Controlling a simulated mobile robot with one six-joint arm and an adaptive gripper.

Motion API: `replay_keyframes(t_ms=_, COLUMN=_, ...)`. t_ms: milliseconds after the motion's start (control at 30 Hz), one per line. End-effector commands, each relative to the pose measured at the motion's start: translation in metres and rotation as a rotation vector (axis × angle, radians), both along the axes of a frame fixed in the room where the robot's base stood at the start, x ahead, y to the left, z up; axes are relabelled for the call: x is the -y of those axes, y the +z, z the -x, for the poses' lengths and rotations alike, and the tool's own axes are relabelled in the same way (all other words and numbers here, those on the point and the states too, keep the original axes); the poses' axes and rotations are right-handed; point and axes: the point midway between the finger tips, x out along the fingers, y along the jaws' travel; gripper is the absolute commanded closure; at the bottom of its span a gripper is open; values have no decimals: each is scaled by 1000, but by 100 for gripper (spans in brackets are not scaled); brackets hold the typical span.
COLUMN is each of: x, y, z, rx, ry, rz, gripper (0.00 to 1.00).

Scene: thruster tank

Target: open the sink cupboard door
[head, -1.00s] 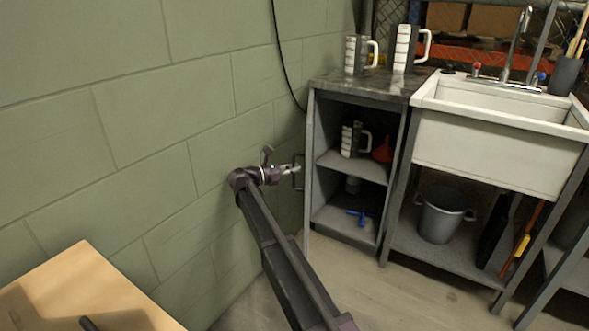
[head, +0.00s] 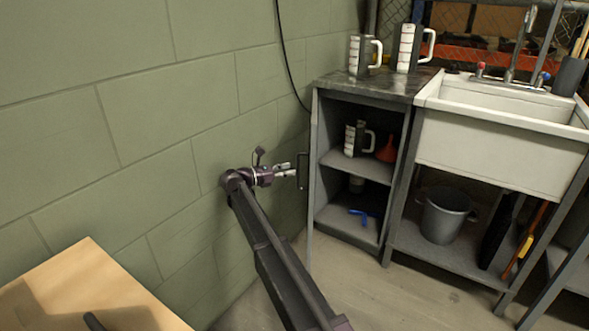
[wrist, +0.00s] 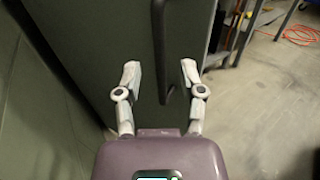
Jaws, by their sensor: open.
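The sink cupboard door (head: 313,190) stands swung open at the cupboard's left side, seen nearly edge-on in the head view. Its dark face (wrist: 110,35) fills much of the wrist view. A dark bar handle (head: 303,171) stands out from the door's left face. My gripper (head: 291,170) is open and empty, just left of the handle, its fingers pointing at it. In the wrist view the handle (wrist: 160,45) runs down between the two separated fingertips (wrist: 160,72), touching neither as far as I can see.
The open cupboard (head: 357,165) shows shelves with a jug, a red funnel (head: 387,150) and a blue item. The white sink (head: 500,130) and a grey bucket (head: 443,215) stand right. A block wall (head: 150,120) is close on my left; a wooden tabletop (head: 90,295) is front left.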

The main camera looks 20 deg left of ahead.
Motion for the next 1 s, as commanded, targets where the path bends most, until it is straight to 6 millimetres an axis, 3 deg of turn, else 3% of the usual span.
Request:
replay_keyframes(t_ms=300, x=-26, y=0, z=20, rx=0, ry=-1, rz=0, gripper=49)
replay_keyframes(t_ms=667, x=-29, y=0, z=23, rx=0, ry=-1, rz=0, gripper=49)
replay_keyframes(t_ms=833, x=-25, y=-1, z=23, rx=0, ry=-4, rz=-8, gripper=96)
replay_keyframes(t_ms=1000, x=-6, y=-5, z=22, rx=4, ry=-19, rz=-51, gripper=100)
